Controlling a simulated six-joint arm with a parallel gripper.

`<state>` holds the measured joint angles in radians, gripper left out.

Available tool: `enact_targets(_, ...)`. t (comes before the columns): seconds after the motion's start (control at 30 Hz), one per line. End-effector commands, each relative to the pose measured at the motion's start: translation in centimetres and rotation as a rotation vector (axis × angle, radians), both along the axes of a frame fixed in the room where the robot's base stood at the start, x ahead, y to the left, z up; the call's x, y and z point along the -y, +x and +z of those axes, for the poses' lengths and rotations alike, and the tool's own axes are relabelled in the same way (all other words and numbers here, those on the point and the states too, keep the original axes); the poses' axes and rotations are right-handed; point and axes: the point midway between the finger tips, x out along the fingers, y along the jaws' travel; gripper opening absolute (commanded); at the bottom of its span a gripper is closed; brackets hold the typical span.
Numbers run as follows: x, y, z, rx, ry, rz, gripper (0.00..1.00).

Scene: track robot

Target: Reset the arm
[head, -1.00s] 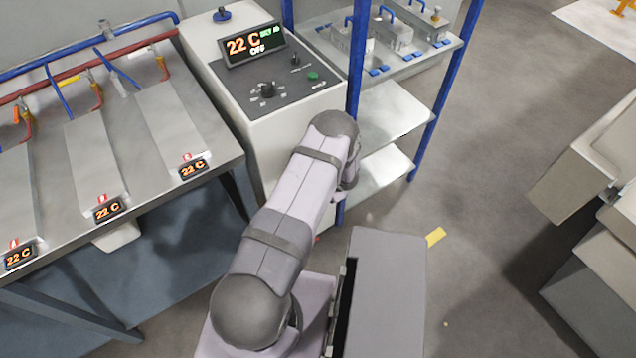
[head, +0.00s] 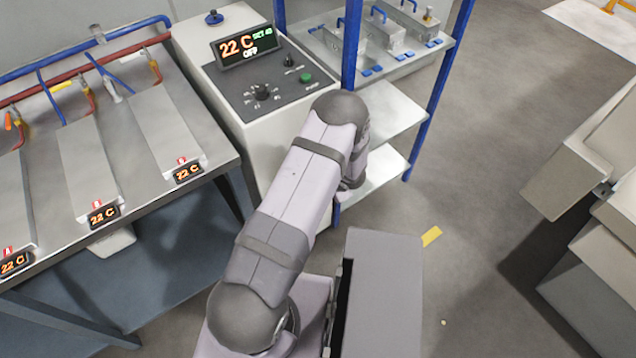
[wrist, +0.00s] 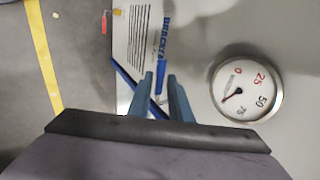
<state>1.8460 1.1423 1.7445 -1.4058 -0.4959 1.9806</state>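My arm (head: 290,205) shows in the head view, bent upward from its base toward the control cabinet. My gripper is hidden there. In the wrist view my gripper (wrist: 161,82) shows two blue-grey fingers with a gap between them. Nothing is held between them. Beyond the fingers is a white panel with blue lettering (wrist: 143,45), and a round dial gauge (wrist: 246,90) lies to the right on a grey surface.
A bench with metal plates (head: 90,165) is at left. A blue-framed shelf (head: 390,110) stands behind my arm. Grey boxes (head: 575,165) stand at right.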

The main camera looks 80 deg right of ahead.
Motion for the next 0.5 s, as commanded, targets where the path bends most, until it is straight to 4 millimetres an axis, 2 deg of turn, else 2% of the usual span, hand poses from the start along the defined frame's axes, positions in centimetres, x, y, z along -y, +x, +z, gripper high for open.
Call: enact_targets(0.5,0.36,-0.41,0.37,-0.016,-0.01,0.001,0.18)
